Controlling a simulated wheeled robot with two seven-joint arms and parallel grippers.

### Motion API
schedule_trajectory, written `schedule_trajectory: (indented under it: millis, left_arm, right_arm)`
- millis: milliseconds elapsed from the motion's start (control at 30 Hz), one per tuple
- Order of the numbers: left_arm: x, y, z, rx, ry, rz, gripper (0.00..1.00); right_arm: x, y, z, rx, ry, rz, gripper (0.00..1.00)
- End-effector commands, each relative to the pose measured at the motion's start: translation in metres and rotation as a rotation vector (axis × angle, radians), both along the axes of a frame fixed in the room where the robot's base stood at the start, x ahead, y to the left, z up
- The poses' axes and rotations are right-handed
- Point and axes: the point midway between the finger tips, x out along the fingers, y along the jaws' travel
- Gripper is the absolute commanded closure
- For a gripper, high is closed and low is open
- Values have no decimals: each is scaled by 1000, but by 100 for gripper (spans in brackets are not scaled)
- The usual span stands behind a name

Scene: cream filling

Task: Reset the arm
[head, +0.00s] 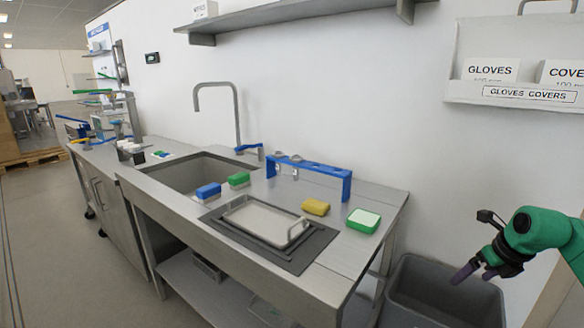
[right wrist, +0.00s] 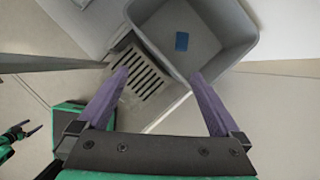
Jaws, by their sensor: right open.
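My right arm comes in from the right edge of the head view. Its gripper (head: 474,276) hangs above the grey bin (head: 408,287), apart from the worktable. In the right wrist view the two purple fingers are spread wide with nothing between them (right wrist: 159,76). The bin (right wrist: 246,43) lies beyond the fingertips, with a small blue thing (right wrist: 182,41) on its floor. A green and black gripper part, likely my left gripper (right wrist: 22,131), shows small at the left edge of the right wrist view. My left arm is outside the head view.
The steel worktable holds a tray (head: 262,222) on a dark mat, a yellow sponge (head: 315,207), a green-and-white sponge (head: 363,220), blue (head: 208,191) and green (head: 239,179) sponges by the sink, and a blue rack (head: 308,170). A glove shelf (head: 515,95) hangs on the wall.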

Motion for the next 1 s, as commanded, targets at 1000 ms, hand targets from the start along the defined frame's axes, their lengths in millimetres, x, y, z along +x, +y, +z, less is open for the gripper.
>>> schedule_trajectory:
  millis: [1000]
  left_arm:
    - [10, -8, 63, -12, -17, 1, 0]
  right_arm:
    - [-68, 132, -307, 1312, -115, -1639, 0]
